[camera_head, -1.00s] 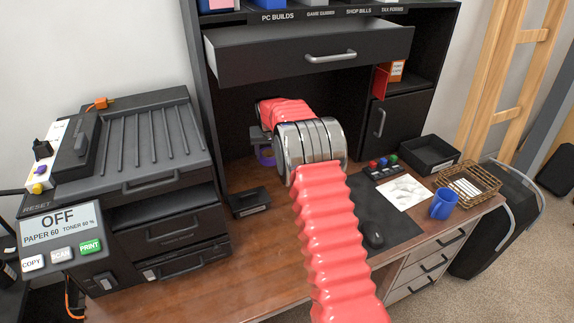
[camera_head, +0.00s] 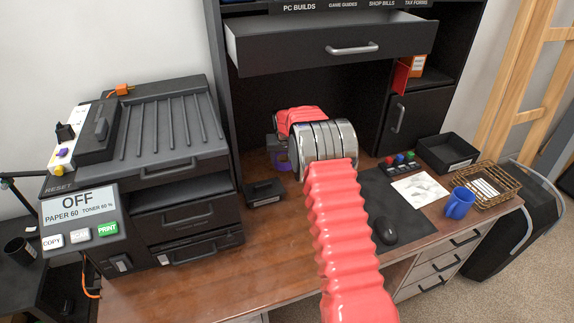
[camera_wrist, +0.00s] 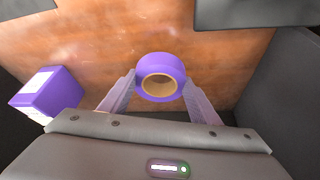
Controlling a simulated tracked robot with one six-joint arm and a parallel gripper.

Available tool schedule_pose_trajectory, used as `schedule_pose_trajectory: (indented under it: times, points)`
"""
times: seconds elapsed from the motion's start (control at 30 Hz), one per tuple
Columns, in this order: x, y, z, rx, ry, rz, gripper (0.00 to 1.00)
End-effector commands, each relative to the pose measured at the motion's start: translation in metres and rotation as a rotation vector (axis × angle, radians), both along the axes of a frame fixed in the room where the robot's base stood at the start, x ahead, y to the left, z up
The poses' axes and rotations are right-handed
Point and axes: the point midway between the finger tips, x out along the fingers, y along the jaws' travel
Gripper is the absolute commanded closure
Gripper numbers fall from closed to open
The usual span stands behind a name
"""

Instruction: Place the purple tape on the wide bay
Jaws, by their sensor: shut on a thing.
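The purple tape (camera_wrist: 160,76), a roll with a tan core, sits between the two fingers of my gripper (camera_wrist: 158,97) in the wrist view. My gripper is shut on it, with a finger at each side. My arm hides part of that area. A wide open bay (camera_head: 345,100) of the hutch lies below the long drawer; no label marks it as the wide bay.
A purple box (camera_wrist: 47,93) stands left of my gripper in the wrist view. A small black tray (camera_head: 264,194) lies on the desk in front. The printer (camera_head: 150,170) stands to the left. The open drawer (camera_head: 330,45) juts out above. A black mouse (camera_head: 386,230) lies on a mat.

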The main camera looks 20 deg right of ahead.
Motion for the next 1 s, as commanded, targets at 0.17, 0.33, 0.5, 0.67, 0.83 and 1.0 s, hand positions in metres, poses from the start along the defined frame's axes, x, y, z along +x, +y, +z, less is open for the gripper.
schedule_pose_trajectory:
  times: [0.17,0.33,0.5,0.67,0.83,1.0]
  points:
    - [-0.001,0.0,-0.024,0.0,0.003,0.001,0.68]
    - [0.0,0.001,-0.032,0.0,0.0,0.001,0.68]
    - [0.0,0.001,-0.032,0.0,0.0,0.001,0.68]
    - [0.0,0.001,-0.034,0.0,0.001,0.001,0.43]
    - [0.0,0.001,-0.034,0.0,0.001,0.001,0.31]
    - [0.0,0.001,-0.034,0.0,0.001,0.001,0.25]
